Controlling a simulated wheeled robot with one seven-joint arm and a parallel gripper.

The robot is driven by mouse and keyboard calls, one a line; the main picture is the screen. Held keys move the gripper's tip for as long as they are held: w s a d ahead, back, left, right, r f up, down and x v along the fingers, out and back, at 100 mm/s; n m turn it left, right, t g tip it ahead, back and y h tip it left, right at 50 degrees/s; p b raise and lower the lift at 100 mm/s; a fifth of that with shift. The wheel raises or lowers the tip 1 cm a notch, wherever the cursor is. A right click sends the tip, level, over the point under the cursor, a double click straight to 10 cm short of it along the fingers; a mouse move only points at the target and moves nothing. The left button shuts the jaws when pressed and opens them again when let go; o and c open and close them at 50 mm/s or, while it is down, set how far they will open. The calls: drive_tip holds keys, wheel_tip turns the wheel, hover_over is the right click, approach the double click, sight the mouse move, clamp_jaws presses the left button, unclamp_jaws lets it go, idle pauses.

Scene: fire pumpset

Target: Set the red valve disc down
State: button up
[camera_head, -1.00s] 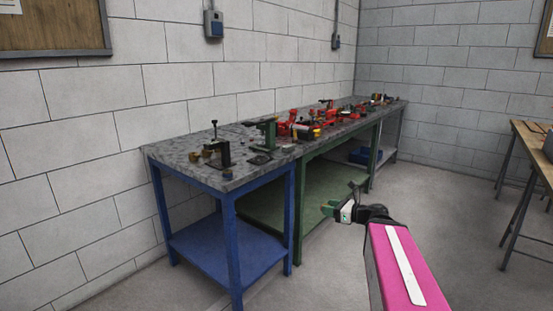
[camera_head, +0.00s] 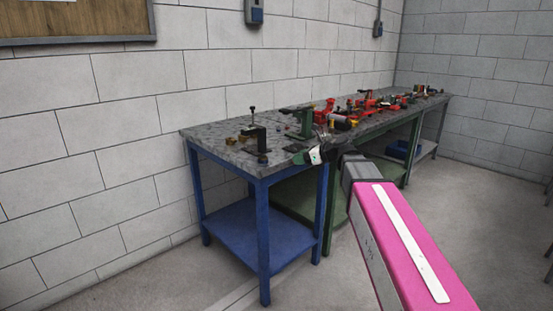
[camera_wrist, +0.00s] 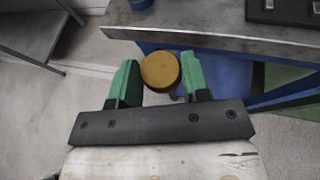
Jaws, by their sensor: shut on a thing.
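A round, brownish-orange disc (camera_wrist: 160,70) sits between the green fingers of my gripper (camera_wrist: 158,76) in the wrist view. No red disc shows there; this held disc is the only one I see at the fingers. My gripper is shut on it. In the head view my gripper (camera_head: 308,155) is in front of the workbench's front edge, and the disc is too small to make out there. The grey worktop (camera_head: 218,138) of the bench also shows in the wrist view (camera_wrist: 230,38), beyond the fingers.
A black clamp-like stand (camera_head: 258,136) and brass pieces (camera_head: 246,139) stand at the bench's near left end. Red and green tools (camera_head: 330,112) crowd it farther right. The worktop's left corner looks clear. Blue legs and a lower shelf (camera_head: 245,235) are below.

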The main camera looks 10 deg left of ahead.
drive_tip(key=s+a+r+n, duration=0.1)
drive_tip(key=a+r, duration=0.4)
drive_tip(key=a, duration=0.3)
drive_tip(key=a+r, duration=0.6)
drive_tip(key=a, duration=0.2)
hover_over(279, 158)
drive_tip(key=shift+g+h, duration=0.3)
drive_tip(key=shift+g, duration=0.1)
drive_tip(key=f, duration=0.7)
drive_tip(key=shift+w+f, duration=0.15)
drive_tip(key=shift+w, duration=0.1)
drive_tip(key=shift+f, duration=2)
drive_tip(key=shift+f, duration=0.6)
drive_tip(key=o, duration=1)
drive_tip(key=shift+o, duration=0.2)
drive_tip(key=shift+r, duration=0.1)
